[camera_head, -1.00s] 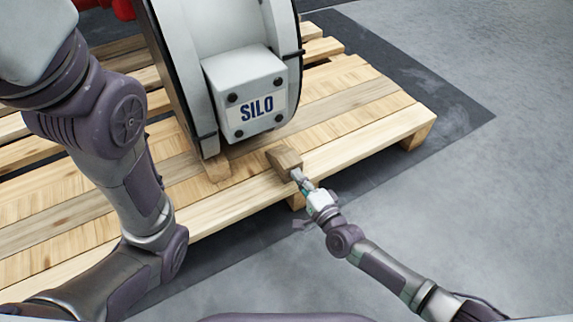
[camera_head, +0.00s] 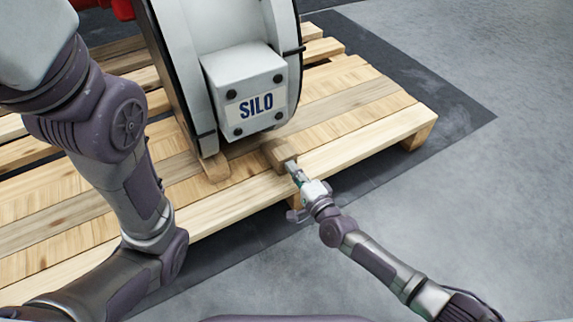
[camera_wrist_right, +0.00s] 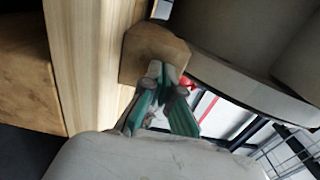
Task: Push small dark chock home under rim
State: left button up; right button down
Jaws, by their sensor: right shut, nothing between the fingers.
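The small brown wooden chock (camera_head: 274,151) lies on the pallet just below and right of the SILO box. My right gripper (camera_head: 291,166) is shut and empty, its fingertips at the chock's near face and seemingly touching it. In the right wrist view the chock (camera_wrist_right: 148,52) stands in front of the shut fingertips (camera_wrist_right: 160,75), beside the grey curved rim (camera_wrist_right: 235,85). Its far end is close to the rim; whether it touches cannot be told. My left arm crosses the left side, with its gripper out of view.
The big valve body with the SILO box (camera_head: 245,90) stands on the slatted wooden pallet (camera_head: 350,135). Another light wooden chock (camera_head: 214,167) sits under the body's left lower edge. The grey floor (camera_head: 480,200) to the right is clear.

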aim_at(284, 157)
jog(key=shift+b+x, duration=1.9)
jog(key=shift+x, duration=1.55)
jog(key=shift+p+v, duration=0.6)
jog(key=shift+v, duration=0.4)
jog(key=shift+p+v, duration=0.6)
jog(key=shift+v, duration=0.8)
jog(key=shift+p+v, duration=0.9)
jog(key=shift+v, duration=1.7)
jog(key=shift+r, duration=0.1)
